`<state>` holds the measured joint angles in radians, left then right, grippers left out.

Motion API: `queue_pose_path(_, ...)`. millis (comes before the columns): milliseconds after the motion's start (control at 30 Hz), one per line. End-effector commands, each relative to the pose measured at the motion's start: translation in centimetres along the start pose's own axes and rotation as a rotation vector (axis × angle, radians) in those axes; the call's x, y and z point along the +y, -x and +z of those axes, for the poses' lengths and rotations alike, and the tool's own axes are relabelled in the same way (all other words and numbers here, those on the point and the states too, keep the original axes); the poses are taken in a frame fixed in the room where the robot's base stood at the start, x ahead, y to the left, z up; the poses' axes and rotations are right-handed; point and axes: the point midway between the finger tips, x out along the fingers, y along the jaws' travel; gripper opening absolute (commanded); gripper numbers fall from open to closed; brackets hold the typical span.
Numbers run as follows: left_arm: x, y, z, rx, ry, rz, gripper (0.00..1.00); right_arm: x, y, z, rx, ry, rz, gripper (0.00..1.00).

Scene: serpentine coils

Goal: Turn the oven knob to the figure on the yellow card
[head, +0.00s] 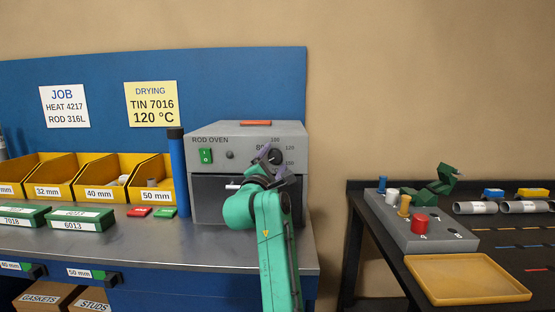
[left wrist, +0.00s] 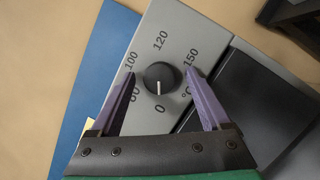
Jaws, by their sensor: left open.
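The yellow card (head: 151,104) on the blue back panel reads "DRYING, TIN 7016, 120 °C". The grey rod oven (head: 246,134) stands on the bench, its black knob (head: 277,156) at the upper right of its front. In the left wrist view the round knob (left wrist: 160,78) has a white mark pointing at 0; figures 80, 100, 120 and 150 ring it. My left gripper (head: 271,159) is open in front of the knob, its purple fingers on either side of it; contact cannot be told. My right gripper is not in view.
A green switch (head: 205,156) and a small dark button are left of the knob. A blue tube (head: 179,172) stands beside the oven. Yellow bins (head: 104,180) line the bench back. A dark table (head: 520,260) with a yellow tray (head: 467,280) is at right.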

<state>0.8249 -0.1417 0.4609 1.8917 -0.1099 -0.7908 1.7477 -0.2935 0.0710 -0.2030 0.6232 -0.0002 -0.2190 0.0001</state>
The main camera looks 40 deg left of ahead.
Motion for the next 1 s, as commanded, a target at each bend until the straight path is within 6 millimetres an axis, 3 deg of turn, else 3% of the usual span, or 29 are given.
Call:
queue_pose_path(133,0.0,0.0,0.0,0.0,0.0,0.0,0.81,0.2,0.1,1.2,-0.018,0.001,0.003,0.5)
queue_pose_path(300,0.0,0.0,0.0,0.001,-0.001,0.0,0.16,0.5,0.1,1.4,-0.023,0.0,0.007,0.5)
queue_pose_path(333,0.0,0.0,0.0,0.001,-0.001,0.0,0.04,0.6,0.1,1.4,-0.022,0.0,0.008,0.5)
queue_pose_path(367,0.0,0.0,0.0,0.001,-0.001,0.0,0.0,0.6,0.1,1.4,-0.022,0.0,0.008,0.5)
queue_pose_path(667,0.1,0.0,0.0,0.0,-0.029,-0.008,0.0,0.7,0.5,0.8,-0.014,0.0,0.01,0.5)
queue_pose_path(1000,0.5,-0.1,0.1,-0.01,-0.209,-0.066,0.0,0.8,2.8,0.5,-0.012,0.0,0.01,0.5)
